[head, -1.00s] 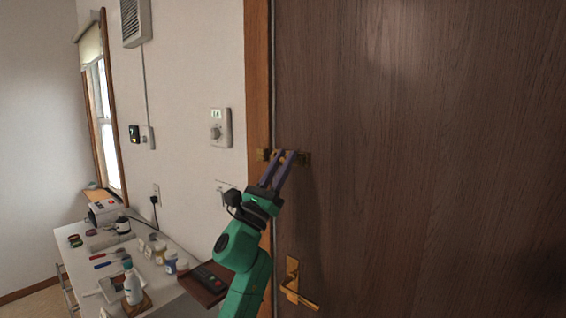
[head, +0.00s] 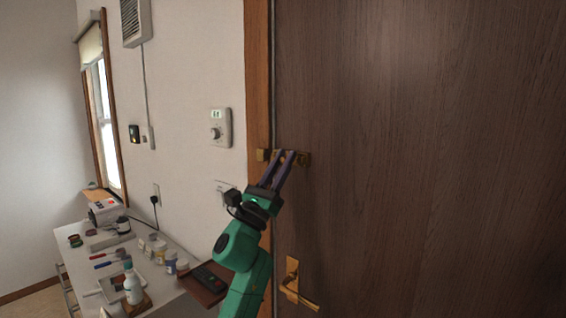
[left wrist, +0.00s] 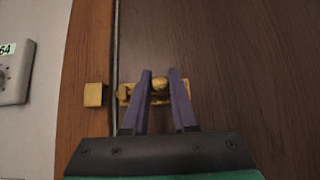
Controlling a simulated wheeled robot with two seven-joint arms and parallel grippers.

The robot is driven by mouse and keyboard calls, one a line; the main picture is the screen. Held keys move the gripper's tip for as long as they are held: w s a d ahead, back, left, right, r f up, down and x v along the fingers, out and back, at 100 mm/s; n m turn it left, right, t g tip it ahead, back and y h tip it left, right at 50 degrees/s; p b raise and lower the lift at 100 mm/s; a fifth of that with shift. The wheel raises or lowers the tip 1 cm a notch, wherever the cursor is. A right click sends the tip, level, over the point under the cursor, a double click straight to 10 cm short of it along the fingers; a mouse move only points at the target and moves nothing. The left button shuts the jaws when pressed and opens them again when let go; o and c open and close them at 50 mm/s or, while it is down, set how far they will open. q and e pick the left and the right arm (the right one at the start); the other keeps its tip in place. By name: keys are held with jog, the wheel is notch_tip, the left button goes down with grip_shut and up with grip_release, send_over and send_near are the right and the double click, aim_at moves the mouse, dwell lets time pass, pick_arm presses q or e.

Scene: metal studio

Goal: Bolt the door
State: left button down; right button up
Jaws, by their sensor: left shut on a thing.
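The brown wooden door (head: 420,150) fills the right of the head view and looks closed against its frame (head: 258,70). A brass bolt (head: 304,159) is mounted on the door near its left edge, with a brass keeper (head: 262,155) on the frame. In the left wrist view, the bolt's round knob (left wrist: 159,83) sits between the fingertips of my left gripper (left wrist: 160,76), which also shows in the head view (head: 288,154). That gripper is shut on the knob. The keeper (left wrist: 94,94) is left of the door gap in the wrist view. My right gripper is not in view.
A brass door handle (head: 298,287) is below the bolt. A thermostat (head: 220,128) is on the wall left of the frame. A cluttered white counter (head: 75,245) with bottles and jars stands at the lower left.

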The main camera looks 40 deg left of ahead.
pick_arm(q)
jog(key=shift+a+f, duration=0.15)
jog(key=shift+a, duration=0.05)
jog(key=a+b, duration=0.2)
jog(key=shift+a+r, duration=0.2)
jog(key=shift+a, duration=0.2)
jog(key=c, duration=0.7)
grip_release()
jog(key=shift+a+y, duration=0.1)
jog(key=shift+y, duration=0.2)
jog(key=shift+a+f, duration=0.1)
jog(key=shift+a, duration=0.05)
jog(key=shift+s, duration=0.1)
